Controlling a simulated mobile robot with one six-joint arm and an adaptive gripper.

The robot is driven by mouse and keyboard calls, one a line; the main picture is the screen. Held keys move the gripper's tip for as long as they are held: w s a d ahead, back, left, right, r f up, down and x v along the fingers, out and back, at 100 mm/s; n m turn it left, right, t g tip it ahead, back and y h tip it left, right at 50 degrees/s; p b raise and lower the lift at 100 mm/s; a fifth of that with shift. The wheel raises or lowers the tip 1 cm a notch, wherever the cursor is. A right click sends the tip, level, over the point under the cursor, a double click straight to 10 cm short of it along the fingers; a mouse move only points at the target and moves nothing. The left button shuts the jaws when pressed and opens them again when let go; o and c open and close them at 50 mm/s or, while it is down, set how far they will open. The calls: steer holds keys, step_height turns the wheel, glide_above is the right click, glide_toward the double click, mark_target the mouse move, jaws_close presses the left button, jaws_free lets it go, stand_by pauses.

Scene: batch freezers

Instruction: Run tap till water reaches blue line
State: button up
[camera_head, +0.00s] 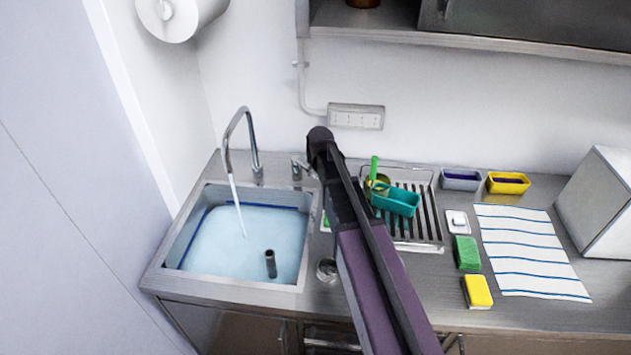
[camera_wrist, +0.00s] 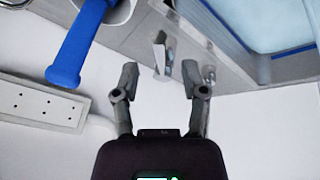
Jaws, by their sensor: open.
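The sink basin (camera_head: 168,253) at the left in the head view holds pale blue water (camera_head: 225,250). A stream (camera_head: 237,205) runs into it from the curved tap (camera_head: 228,140). A dark blue line (camera_head: 275,207) shows along the inner walls, close above the water; the exact gap is hard to tell. The tap's metal lever (camera_head: 298,168) stands right of the spout. My gripper (camera_wrist: 160,75) is open and empty; in the wrist view a metal lever (camera_wrist: 159,48) shows between and beyond its fingers. Contact is not visible. In the head view my arm hides the fingers.
A dark pipe (camera_head: 270,264) stands in the water. Right of my arm are a drying rack (camera_head: 430,220) with a teal container (camera_head: 396,200), sponges (camera_head: 467,252) and a striped towel (camera_head: 527,250). A wall socket strip (camera_head: 356,116) is behind; a blue handle (camera_wrist: 75,50) shows in the wrist view.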

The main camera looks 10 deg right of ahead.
mark_target(315, 175)
steer(key=shift+b+x, duration=2.35)
steer(key=shift+x, duration=0.55)
jaws_close()
